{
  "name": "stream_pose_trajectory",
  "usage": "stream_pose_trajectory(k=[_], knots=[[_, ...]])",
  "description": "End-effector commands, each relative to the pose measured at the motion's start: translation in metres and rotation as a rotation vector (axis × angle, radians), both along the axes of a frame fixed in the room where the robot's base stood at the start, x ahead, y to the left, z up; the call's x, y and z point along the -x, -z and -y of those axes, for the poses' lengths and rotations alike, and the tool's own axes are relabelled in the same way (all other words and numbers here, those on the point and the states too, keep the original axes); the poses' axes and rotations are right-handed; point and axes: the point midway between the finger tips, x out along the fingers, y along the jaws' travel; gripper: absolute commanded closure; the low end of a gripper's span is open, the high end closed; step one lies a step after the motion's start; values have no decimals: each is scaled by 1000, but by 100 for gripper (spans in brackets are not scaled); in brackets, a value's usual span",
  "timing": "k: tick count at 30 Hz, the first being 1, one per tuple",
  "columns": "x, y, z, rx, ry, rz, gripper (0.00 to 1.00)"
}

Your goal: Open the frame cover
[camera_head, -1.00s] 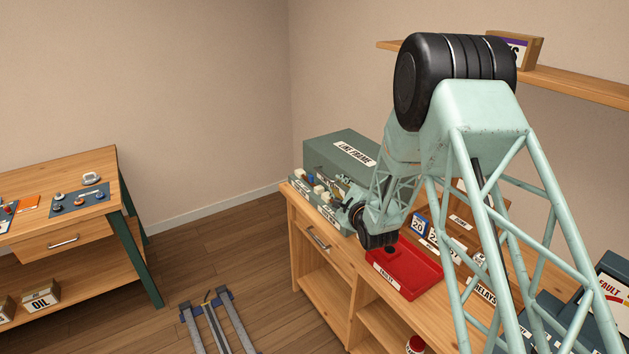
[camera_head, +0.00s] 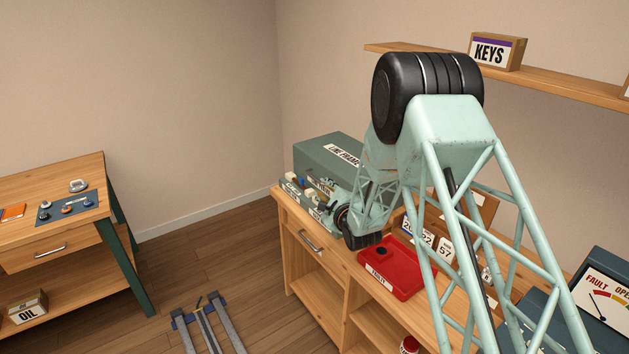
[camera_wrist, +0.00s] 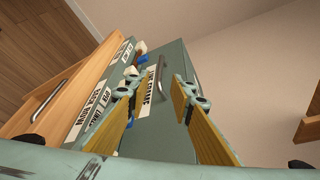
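The line frame (camera_head: 316,159), a grey-green box labelled LINE FRAME, sits at the far end of the wooden bench, with its cover down. In the wrist view, the cover (camera_wrist: 172,112) fills the middle, with its white label and a thin metal handle (camera_wrist: 160,78) beside it. My gripper (camera_head: 326,192) is by the front of the box. In the wrist view my gripper (camera_wrist: 157,90) is open, its two fingers spread on either side of the label and handle. Nothing is seen held. Whether the fingertips touch the cover cannot be told.
Small coloured parts and labelled panels (camera_wrist: 98,108) line the box's front. A red tray (camera_head: 392,276) lies on the bench nearer me. A wall shelf with a KEYS box (camera_head: 497,51) is above right.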

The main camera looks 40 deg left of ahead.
Motion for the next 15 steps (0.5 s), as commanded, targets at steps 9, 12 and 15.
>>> stream_pose_trajectory(k=[9, 12, 15], knots=[[-19, 8, -30, -1, 0, 1, 78], [-26, 11, -39, -2, 0, 0, 78], [-32, 14, -49, -1, 1, 1, 78]])
